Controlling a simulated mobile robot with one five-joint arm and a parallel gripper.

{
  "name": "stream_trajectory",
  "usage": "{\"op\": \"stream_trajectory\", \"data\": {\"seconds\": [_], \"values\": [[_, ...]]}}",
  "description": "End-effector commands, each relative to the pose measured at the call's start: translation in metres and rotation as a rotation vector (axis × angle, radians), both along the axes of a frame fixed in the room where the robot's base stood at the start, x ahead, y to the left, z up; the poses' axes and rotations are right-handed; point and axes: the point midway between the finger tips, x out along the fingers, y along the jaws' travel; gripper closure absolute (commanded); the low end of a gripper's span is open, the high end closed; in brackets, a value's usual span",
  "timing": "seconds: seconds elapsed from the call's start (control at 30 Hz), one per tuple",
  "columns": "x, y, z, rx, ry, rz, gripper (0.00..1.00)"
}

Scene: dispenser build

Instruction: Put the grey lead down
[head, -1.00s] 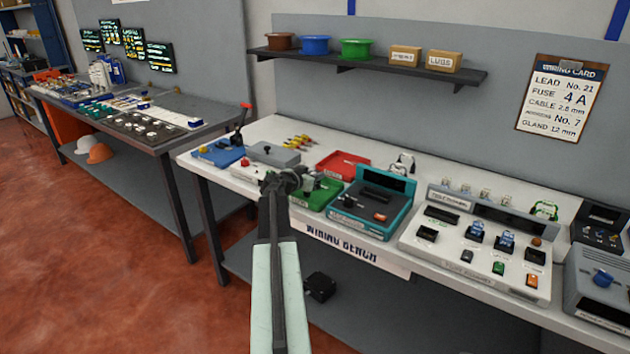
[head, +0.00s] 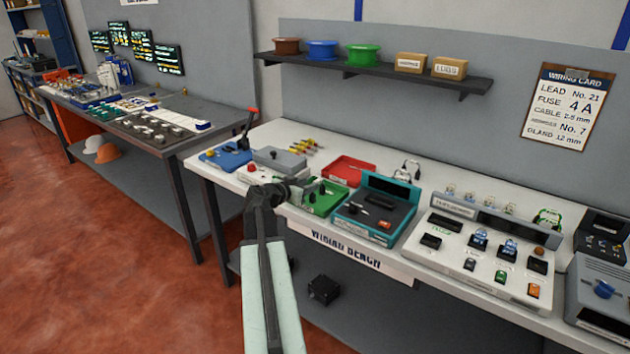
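My gripper (head: 297,190) is over the front edge of the white wiring bench (head: 228,178), beside the green tray (head: 327,203). My own dark wrist hides part of it. It is too small and dark to tell whether its fingers are open or shut, or whether they hold a lead. A dark looped lead with pale ends (head: 405,171) lies at the back of the bench, behind the teal tester (head: 399,190). I cannot tell for sure whether it is the grey lead. A green and white coil (head: 547,218) lies farther right.
A red tray (head: 371,165), a grey box (head: 279,158) and a blue device with a red lever (head: 226,157) stand on the bench's left half. A pale test panel (head: 450,225) fills the right. A shelf (head: 375,75) with spools and boxes hangs above.

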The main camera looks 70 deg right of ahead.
Motion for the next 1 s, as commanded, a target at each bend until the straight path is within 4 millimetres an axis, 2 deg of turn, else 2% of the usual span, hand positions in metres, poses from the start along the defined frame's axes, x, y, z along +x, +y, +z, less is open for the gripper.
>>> {"op": "stream_trajectory", "data": {"seconds": [0.03,0.2,0.53,0.6,0.67,0.77,0.8,0.87,0.9,0.97,1.0], "values": [[0.001,0.010,0.005,0.000,0.000,0.000,0.65],[0.006,0.024,0.008,0.000,0.001,0.000,0.65],[0.007,0.025,0.007,0.001,0.001,0.000,0.65],[0.017,0.033,0.004,0.020,0.006,0.014,0.65],[0.040,0.052,-0.006,0.066,0.024,0.048,0.65],[0.102,0.113,-0.035,0.213,0.085,0.162,0.65],[0.130,0.148,-0.049,0.290,0.124,0.227,0.65],[0.169,0.205,-0.071,0.408,0.189,0.339,0.65],[0.191,0.244,-0.084,0.483,0.236,0.418,0.65],[0.219,0.306,-0.103,0.593,0.313,0.544,0.65],[0.235,0.349,-0.114,0.663,0.368,0.637,0.65]]}}
